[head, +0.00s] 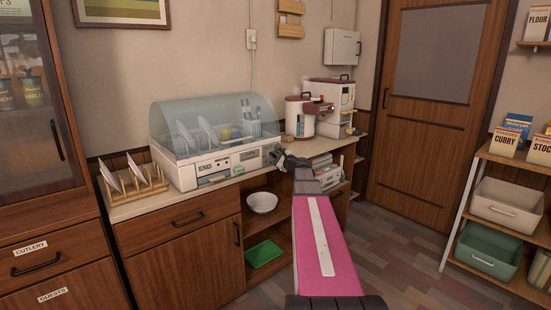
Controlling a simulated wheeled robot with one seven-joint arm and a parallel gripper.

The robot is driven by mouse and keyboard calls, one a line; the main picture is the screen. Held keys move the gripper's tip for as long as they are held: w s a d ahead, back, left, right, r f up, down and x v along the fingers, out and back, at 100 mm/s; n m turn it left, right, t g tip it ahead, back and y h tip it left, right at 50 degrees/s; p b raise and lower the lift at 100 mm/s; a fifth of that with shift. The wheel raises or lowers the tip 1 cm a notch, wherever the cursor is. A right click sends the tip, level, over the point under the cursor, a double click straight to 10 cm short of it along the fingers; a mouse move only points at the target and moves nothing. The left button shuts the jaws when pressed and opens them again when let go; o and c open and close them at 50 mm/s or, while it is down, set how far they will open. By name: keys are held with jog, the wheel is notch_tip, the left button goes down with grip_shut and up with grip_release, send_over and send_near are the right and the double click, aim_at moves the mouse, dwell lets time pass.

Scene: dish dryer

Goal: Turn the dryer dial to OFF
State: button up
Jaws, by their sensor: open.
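The dish dryer (182,172) stands on the counter with its clear domed lid down over plates and cutlery. Its white front panel has a small display that reads END, and a dark slot or handle. I cannot make out the dial; the right end of the panel is close to my gripper and partly covered by it. My gripper (277,153) is open and empty at the right front corner of the dryer. It is small in the picture, and I cannot tell whether it touches the panel.
A wooden rack (150,186) with plates stands left of the dryer. A red and white pot (299,117) and a white appliance (336,100) stand on the counter to the right. Below are a white bowl (262,202) and a green tray (263,254). Floor is clear before the door (425,145).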

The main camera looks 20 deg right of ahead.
jog(key=shift+c, duration=0.3)
grip_shut()
